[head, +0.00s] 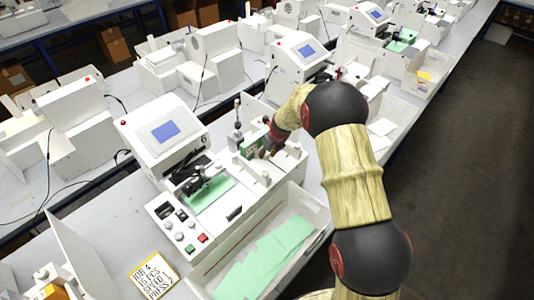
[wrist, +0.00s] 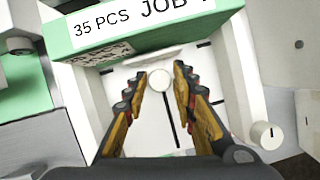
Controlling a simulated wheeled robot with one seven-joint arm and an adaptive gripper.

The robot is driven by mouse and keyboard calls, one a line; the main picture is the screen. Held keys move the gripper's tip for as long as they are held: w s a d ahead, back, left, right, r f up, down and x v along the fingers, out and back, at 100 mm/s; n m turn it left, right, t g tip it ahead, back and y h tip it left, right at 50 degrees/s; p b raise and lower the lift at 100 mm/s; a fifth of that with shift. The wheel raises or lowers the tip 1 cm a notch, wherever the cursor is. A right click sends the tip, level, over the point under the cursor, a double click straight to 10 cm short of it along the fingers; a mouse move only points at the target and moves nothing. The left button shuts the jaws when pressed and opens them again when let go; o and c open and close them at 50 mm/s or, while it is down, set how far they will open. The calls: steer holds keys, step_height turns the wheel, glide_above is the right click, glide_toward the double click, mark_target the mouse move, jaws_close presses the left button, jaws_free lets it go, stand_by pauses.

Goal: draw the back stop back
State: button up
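My gripper (wrist: 159,72) is open, its two dark and orange fingers pointing into a white tray of the near machine. A small round white knob (wrist: 159,79) lies between the fingertips, with a narrow gap on each side. It seems to sit on a white upright piece, likely the back stop (wrist: 154,58), just behind a green stack (wrist: 75,35) labelled "35 PCS JOB". A dark slot runs in the tray floor from near the knob. In the head view my gripper (head: 266,152) is at the feeder beside the green stack (head: 251,146); the knob is hidden there.
The machine (head: 166,132) has a blue screen and a button panel. Another white knob (wrist: 262,132) stands on the tray's right side. A bin (head: 265,250) of green sheets and a job card (head: 152,276) lie in front. More machines stand behind.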

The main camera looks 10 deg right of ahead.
steer(key=c, duration=0.6)
jaws_close()
steer(key=s+d, duration=0.2)
steer(key=s, duration=0.1)
steer(key=s+d, duration=0.4)
steer(key=s, duration=0.1)
steer(key=shift+s, duration=0.35)
steer(key=shift+s+f, duration=0.1)
steer(key=shift+s, duration=0.1)
